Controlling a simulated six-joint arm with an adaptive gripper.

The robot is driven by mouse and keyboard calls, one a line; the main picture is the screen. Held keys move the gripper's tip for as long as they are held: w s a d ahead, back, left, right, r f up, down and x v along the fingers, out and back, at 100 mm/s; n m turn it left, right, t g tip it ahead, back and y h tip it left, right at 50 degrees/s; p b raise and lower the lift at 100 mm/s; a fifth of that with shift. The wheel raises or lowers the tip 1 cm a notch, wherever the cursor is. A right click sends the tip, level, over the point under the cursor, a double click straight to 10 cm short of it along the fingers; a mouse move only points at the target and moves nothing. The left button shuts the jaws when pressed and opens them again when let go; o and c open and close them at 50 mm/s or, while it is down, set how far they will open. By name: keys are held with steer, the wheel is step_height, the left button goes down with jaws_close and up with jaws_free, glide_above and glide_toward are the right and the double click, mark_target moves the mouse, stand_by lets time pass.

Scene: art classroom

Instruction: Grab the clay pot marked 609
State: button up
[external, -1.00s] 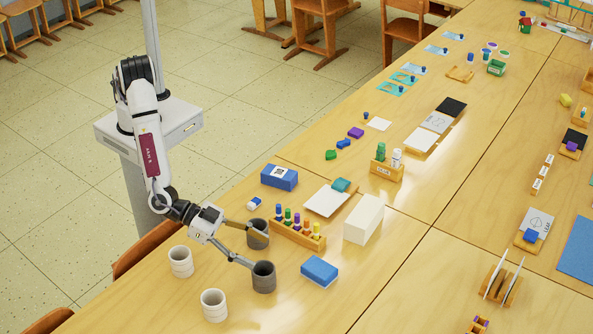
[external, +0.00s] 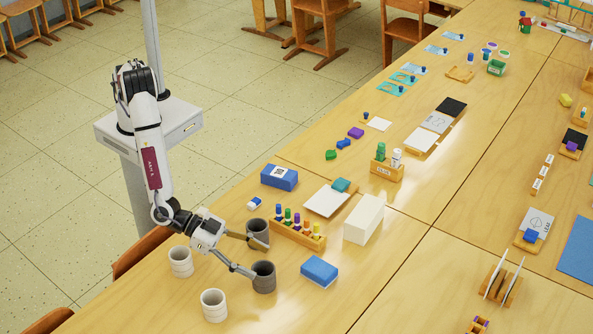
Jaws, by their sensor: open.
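Two dark grey pots stand on the near table, one farther back (external: 257,233) and one nearer (external: 263,278). Two light grey-white pots stand to their left, one near the table's left edge (external: 181,262) and one nearer the front (external: 214,306). No number can be read on any pot from here. My gripper (external: 262,259) is open, its fingers spread wide and low over the table. One fingertip is at the farther dark pot and the other at the nearer dark pot. I cannot tell whether they touch. Nothing is held between the fingers.
A wooden rack of coloured pegs (external: 298,233) stands close right of the dark pots. A blue block (external: 319,270), a white box (external: 364,219) and a blue box (external: 279,177) are nearby. The table's front left is clear.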

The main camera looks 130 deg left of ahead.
mark_target(259, 267)
steer(key=f, duration=0.1)
steer(key=w+f, duration=0.1)
steer(key=f, duration=0.1)
steer(key=shift+w+a, duration=0.15)
steer(key=shift+a, duration=0.1)
steer(key=shift+w+a+f, duration=0.2)
steer(key=shift+w+f, duration=0.05)
steer(key=shift+w, duration=0.4)
steer(key=c, duration=1.3)
